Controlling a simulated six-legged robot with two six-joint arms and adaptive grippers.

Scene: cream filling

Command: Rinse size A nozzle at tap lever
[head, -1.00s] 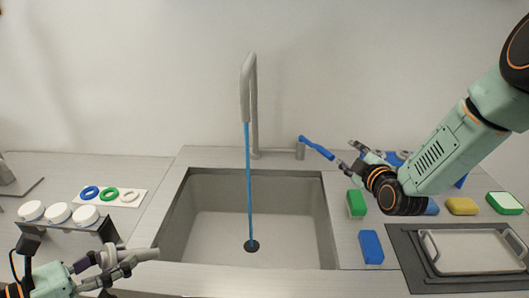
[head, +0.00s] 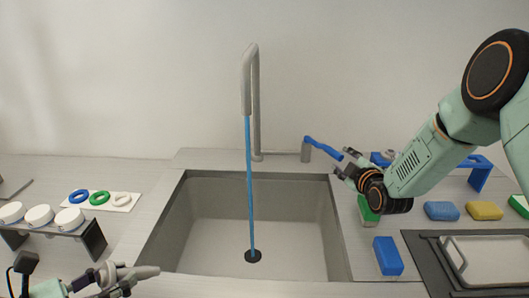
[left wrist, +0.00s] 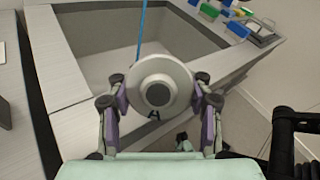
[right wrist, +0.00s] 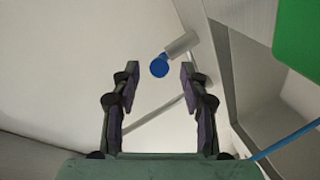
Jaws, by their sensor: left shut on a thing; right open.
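My left gripper (head: 122,277) is shut on a grey cone-shaped nozzle (head: 143,272) at the lower left, in front of the sink's near left corner. In the left wrist view the nozzle (left wrist: 165,82) sits between both fingers, with a dark letter A on its rim. The tap lever (head: 323,147) is blue on a grey post, right of the faucet (head: 254,100). A blue water stream (head: 250,190) falls from the faucet to the drain. My right gripper (head: 345,168) is open beside the lever's end; the right wrist view shows the lever (right wrist: 160,67) beyond its fingertips.
The sink (head: 178,215) fills the middle. At left are several white round items on a stand (head: 95,240) and coloured rings on a white card (head: 125,208). At right are a blue block (head: 388,256), a blue sponge (head: 441,211), a yellow sponge (head: 485,211) and a tray (head: 420,250).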

